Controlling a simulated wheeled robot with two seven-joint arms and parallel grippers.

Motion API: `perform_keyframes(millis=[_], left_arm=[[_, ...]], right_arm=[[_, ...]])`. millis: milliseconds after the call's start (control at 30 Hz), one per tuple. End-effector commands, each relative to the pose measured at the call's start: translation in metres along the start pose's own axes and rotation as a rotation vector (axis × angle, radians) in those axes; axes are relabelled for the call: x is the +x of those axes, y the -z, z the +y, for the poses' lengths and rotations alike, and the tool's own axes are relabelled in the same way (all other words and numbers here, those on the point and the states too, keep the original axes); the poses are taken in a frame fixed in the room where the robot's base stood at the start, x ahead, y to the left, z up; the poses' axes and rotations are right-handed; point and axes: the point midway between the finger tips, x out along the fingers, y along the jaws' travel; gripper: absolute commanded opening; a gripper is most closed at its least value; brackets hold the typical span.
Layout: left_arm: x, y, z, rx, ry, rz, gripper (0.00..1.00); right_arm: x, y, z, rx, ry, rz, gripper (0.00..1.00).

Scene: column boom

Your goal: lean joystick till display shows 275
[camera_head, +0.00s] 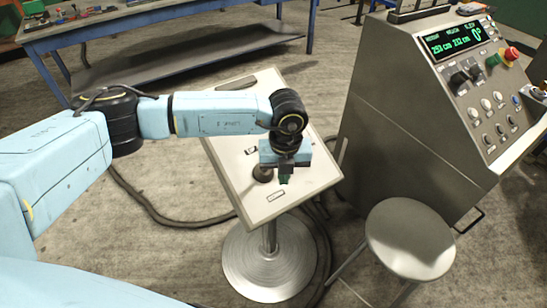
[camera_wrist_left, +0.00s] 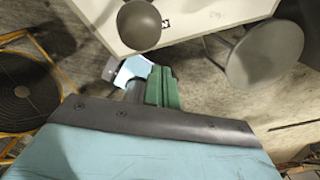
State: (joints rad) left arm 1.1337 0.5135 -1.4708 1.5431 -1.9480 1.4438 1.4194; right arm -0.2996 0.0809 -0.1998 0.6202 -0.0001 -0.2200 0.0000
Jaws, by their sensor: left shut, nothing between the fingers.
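The joystick's dark round knob (camera_head: 263,173) stands on the pale tilted panel (camera_head: 315,178) of a pedestal. In the left wrist view the knob (camera_wrist_left: 139,25) is at the top, just beyond the fingers. The display (camera_head: 457,38) on the grey console has green figures that seem to read 251 cm, 212 cm and 0°; the small ones are hard to read. My left gripper (camera_head: 285,179) is shut and empty, pointing down just right of the knob. Its green fingers (camera_wrist_left: 160,87) look apart from the knob. My right gripper is out of view.
A round stool (camera_head: 409,238) stands right of the pedestal, before the console (camera_head: 400,110) with its knobs and red button (camera_head: 511,54). A blue workbench (camera_head: 135,15) is at the back left. Dark cables (camera_head: 150,207) lie on the floor around the pedestal.

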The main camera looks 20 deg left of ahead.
Motion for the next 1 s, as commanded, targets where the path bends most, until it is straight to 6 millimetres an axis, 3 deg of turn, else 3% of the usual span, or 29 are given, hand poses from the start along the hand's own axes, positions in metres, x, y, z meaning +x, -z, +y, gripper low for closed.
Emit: perform_keyframes(millis=[267,1000], left_arm=[[0.000,-0.002,0.001,-0.001,0.000,0.000,0.00],[0.001,-0.034,0.019,-0.002,-0.002,-0.001,0.00]], right_arm=[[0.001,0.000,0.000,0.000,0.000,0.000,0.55],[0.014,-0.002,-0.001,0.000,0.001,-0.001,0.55]])
